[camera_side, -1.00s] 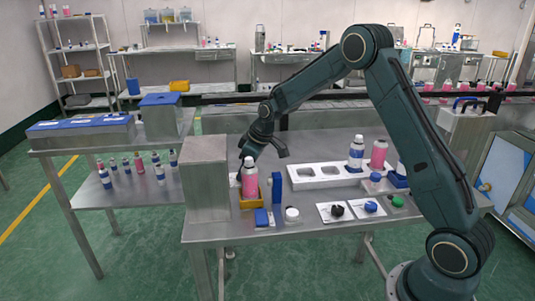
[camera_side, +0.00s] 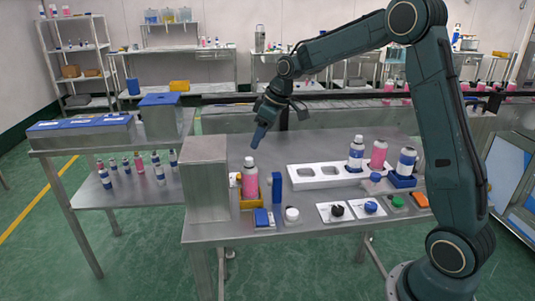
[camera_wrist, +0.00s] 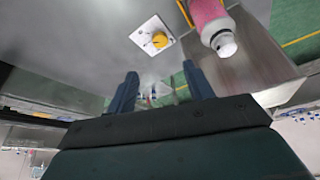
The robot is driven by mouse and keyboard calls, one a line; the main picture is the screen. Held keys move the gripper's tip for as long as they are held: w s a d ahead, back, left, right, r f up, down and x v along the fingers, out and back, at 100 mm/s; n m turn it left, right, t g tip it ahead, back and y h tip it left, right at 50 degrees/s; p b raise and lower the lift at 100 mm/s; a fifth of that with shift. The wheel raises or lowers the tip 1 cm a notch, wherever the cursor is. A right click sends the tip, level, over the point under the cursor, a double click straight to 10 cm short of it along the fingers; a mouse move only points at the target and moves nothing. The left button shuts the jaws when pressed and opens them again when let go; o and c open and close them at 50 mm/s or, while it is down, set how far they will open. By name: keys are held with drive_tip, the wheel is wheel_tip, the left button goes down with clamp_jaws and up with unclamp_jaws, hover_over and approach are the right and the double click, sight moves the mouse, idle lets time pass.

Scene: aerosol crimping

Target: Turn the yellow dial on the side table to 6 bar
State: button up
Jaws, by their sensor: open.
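The yellow dial (camera_wrist: 159,40) shows in the wrist view on a white square plate (camera_wrist: 142,32) with small dark marks. The plate lies on a grey metal surface. I cannot make out the dial's setting.
A pink bottle (camera_side: 250,182) with a white top stands in a yellow holder (camera_side: 240,204), beside a tall grey box (camera_side: 204,180). A blue block (camera_side: 276,188), a white tray (camera_side: 302,182) and black, blue and green knobs stand further right.

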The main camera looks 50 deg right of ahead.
idle(0.3)
drive_tip(key=n, duration=0.1)
drive_tip(key=w+d+n+y, duration=0.1)
drive_tip(key=n, duration=0.1)
drive_tip(key=d+n+g, duration=0.1)
drive_tip(key=n, duration=0.1)
drive_tip(key=shift+w+d+y, duration=0.15)
drive_tip(key=shift+w+y, duration=0.15)
drive_tip(key=shift+w, duration=0.05)
drive_tip(key=shift+f, duration=0.1)
drive_tip(key=x, duration=1.3)
drive_tip(key=shift+f, duration=0.3)
drive_tip(key=c, duration=1)
